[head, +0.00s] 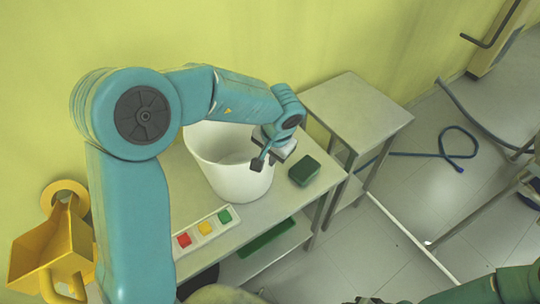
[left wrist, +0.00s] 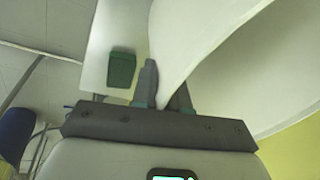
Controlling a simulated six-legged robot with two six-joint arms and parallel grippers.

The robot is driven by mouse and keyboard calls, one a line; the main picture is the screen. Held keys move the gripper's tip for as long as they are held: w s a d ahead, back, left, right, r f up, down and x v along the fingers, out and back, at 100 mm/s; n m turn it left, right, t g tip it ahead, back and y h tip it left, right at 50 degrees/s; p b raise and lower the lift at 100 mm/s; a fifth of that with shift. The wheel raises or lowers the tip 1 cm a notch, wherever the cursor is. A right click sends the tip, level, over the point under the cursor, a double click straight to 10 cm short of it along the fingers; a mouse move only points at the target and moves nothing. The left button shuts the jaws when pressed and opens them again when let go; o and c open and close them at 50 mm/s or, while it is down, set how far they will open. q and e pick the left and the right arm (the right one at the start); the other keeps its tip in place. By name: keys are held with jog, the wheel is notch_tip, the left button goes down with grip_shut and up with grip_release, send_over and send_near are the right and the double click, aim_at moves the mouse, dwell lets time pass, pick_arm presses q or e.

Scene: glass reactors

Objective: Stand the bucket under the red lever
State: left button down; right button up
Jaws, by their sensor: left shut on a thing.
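A white bucket (head: 232,178) stands upright on, or just above, a grey metal table (head: 265,211); I cannot tell which. My left gripper (head: 263,158) is shut on the bucket's rim on its right side. In the left wrist view the bucket's thin white wall (left wrist: 185,35) runs between the two fingers (left wrist: 164,88). A small part of my right arm shows at the bottom right of the head view; its gripper is at most a dark sliver at the bottom edge. I see no red lever in either view.
A dark green block (head: 304,170) lies right of the bucket. A white strip (head: 206,229) with red, yellow and green squares lies in front. A smaller side table (head: 357,108) stands behind right. A yellow hopper (head: 50,250) is at left. A blue hose (head: 425,155) lies on the floor.

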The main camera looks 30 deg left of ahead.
pick_arm(q)
jog(key=shift+r, duration=0.1)
jog(key=c, duration=1.1)
grip_release()
jog(key=shift+c, duration=0.2)
